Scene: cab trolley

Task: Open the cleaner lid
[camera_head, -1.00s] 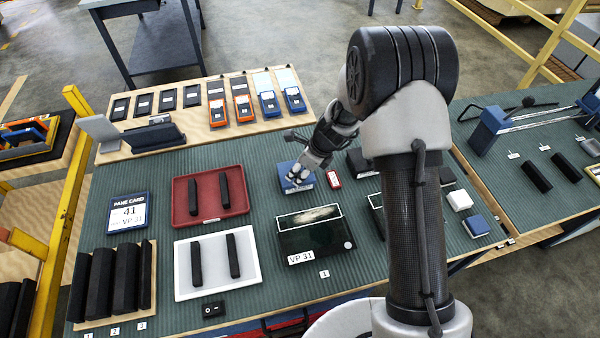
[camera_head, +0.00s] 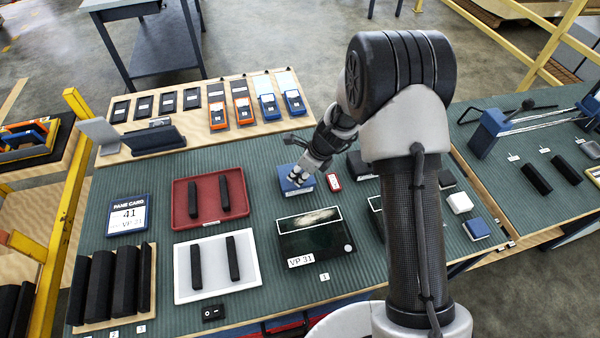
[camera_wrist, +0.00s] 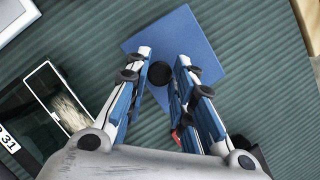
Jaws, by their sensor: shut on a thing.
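The cleaner is a small blue box (camera_head: 290,187) on the green ribbed bench mat, at mid-bench in the head view. In the wrist view its flat square blue lid (camera_wrist: 195,38) shows from above, with a round black knob (camera_wrist: 160,74) on it. My gripper (camera_wrist: 163,58) is over the lid, its two blue-and-grey fingers on either side of the knob and shut on it. In the head view my gripper (camera_head: 301,177) partly covers the box. The lid looks still on the box; any gap beneath it is hidden.
The dark VP 31 pane (camera_head: 316,240) is in front. A red tray (camera_head: 208,181) and a white tray (camera_head: 180,270) with black bars stand left. My arm hides part of the bench at right.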

